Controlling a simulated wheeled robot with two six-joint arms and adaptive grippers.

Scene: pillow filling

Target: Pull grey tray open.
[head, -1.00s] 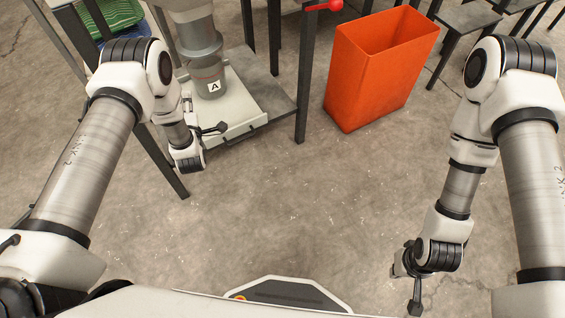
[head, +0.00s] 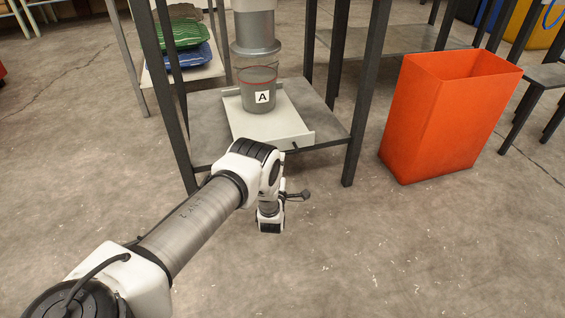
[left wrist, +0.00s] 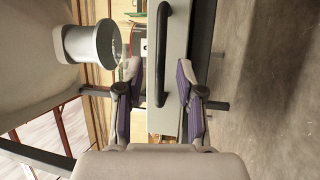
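The grey tray (head: 290,127) lies on the low shelf of a dark metal frame, under a dispenser column. Its front panel faces me, and my left arm partly covers it. In the left wrist view, the tray's front (left wrist: 174,118) bears a black bar handle (left wrist: 162,50). My left gripper (left wrist: 159,75) is open, with its two purple-lined fingers on either side of the handle in that view. I cannot tell whether they touch it. In the head view my left gripper (head: 297,195) is in front of the frame, partly turned away. My right gripper is out of view.
A grey cup marked A (head: 259,92) stands on the tray. A tall orange bin (head: 435,125) stands right of the frame. Dark frame legs (head: 366,95) flank the shelf. The floor in front is clear.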

